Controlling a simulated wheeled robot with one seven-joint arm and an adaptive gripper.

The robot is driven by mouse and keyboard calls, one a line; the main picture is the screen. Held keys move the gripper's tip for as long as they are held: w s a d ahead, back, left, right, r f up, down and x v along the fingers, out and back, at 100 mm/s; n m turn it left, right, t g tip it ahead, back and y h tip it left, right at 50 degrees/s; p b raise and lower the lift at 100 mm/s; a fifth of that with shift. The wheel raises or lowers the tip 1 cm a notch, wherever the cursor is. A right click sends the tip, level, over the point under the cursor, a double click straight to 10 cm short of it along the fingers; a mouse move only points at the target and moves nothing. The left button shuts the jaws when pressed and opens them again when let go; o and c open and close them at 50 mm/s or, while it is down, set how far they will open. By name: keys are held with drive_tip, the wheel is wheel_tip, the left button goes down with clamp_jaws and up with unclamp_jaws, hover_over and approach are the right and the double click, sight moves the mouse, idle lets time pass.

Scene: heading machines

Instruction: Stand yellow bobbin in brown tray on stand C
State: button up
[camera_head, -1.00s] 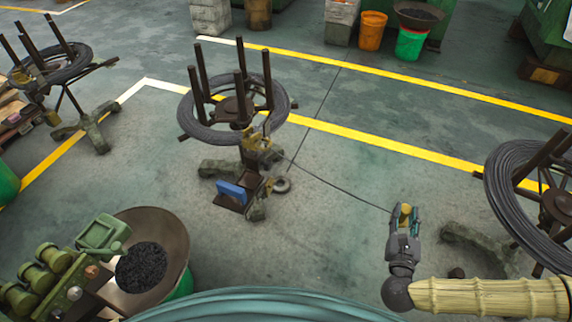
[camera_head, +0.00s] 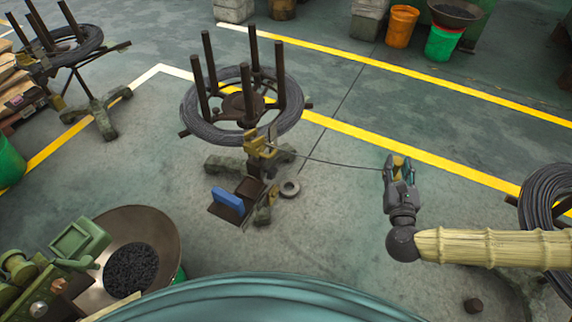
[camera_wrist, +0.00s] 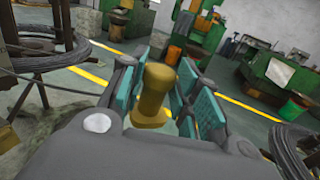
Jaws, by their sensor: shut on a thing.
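My gripper (camera_head: 397,168) is shut on the yellow bobbin (camera_wrist: 156,92). The bobbin sits upright between the teal finger pads in the wrist view, and its top shows between the fingertips in the head view. A stand with a wire coil (camera_head: 210,128) is left of my gripper. Low on this stand is a small brown tray (camera_head: 247,190) with a blue block (camera_head: 228,200) at its left side. The gripper is well to the right of the tray, apart from it. No letter on the stand is readable.
A thin wire (camera_head: 340,163) runs from the stand toward my gripper. A wide pan (camera_head: 160,235) is at the lower left. Another coil (camera_head: 548,195) is at the right. The floor between gripper and stand is clear.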

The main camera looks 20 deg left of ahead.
drive_tip(key=w+a+r+n+g+y+b, duration=0.1)
drive_tip(key=a+r+n+y+b, duration=0.2)
drive_tip(key=a, duration=0.4)
drive_tip(key=w+a+r+n+g+y+b, duration=0.1)
drive_tip(key=a+r+g+y+b, duration=0.1)
drive_tip(key=a+b, duration=0.45)
drive_tip(key=w+a+r+n+g+y+b, duration=0.1)
drive_tip(key=a+r+n+y+b, duration=0.15)
drive_tip(key=a, duration=0.65)
drive_tip(key=s+a+n+g+y+b, duration=0.25)
drive_tip(key=s+a+b, duration=0.35)
drive_tip(key=a, duration=0.4)
drive_tip(key=s+a+n+g+y+b, duration=0.2)
drive_tip(key=s+a+g+b, duration=0.25)
drive_tip(key=a+b, duration=0.55)
drive_tip(key=f+b, duration=0.2)
drive_tip(key=f, duration=0.7)
drive_tip(key=f+b, duration=0.1)
drive_tip(key=f, duration=0.8)
drive_tip(key=f+b, duration=0.2)
drive_tip(key=f, duration=0.7)
drive_tip(key=shift+a+b, duration=0.3)
drive_tip(key=shift+b, duration=0.05)
drive_tip(key=shift+f, duration=0.15)
drive_tip(key=shift+f, duration=0.35)
drive_tip(key=o, duration=0.9)
drive_tip(key=shift+f, duration=0.1)
